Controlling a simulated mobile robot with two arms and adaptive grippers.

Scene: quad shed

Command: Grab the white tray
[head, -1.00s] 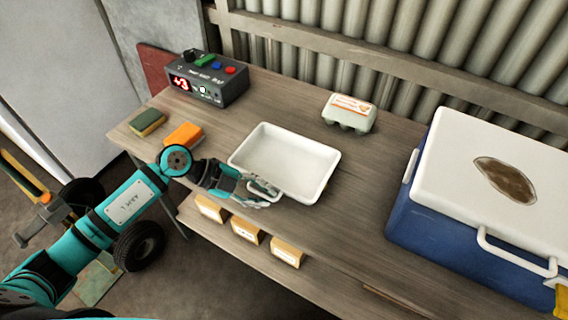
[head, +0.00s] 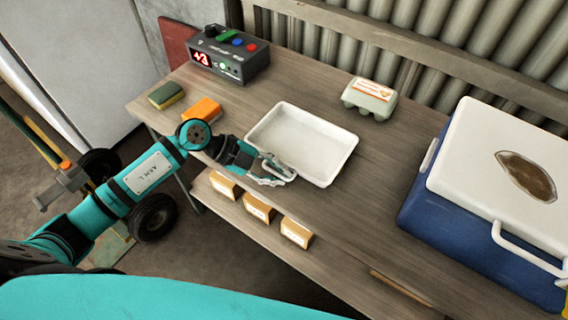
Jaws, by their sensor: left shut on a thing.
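The white tray (head: 318,127) is a shallow, empty rectangular tray on the wooden table, right of my left gripper. My left gripper (head: 284,172) is at the tray's near left side, its fingers shut on the near rim. The fingers and a handle-like piece at the rim overlap, so the exact contact is hard to see. The tray looks flat on the tabletop. My right gripper is out of view.
A grey box with a red display (head: 229,55), a green sponge (head: 166,95) and an orange sponge (head: 201,109) stand left. An egg carton (head: 369,97) is behind the tray. A blue cooler (head: 441,226) stands right.

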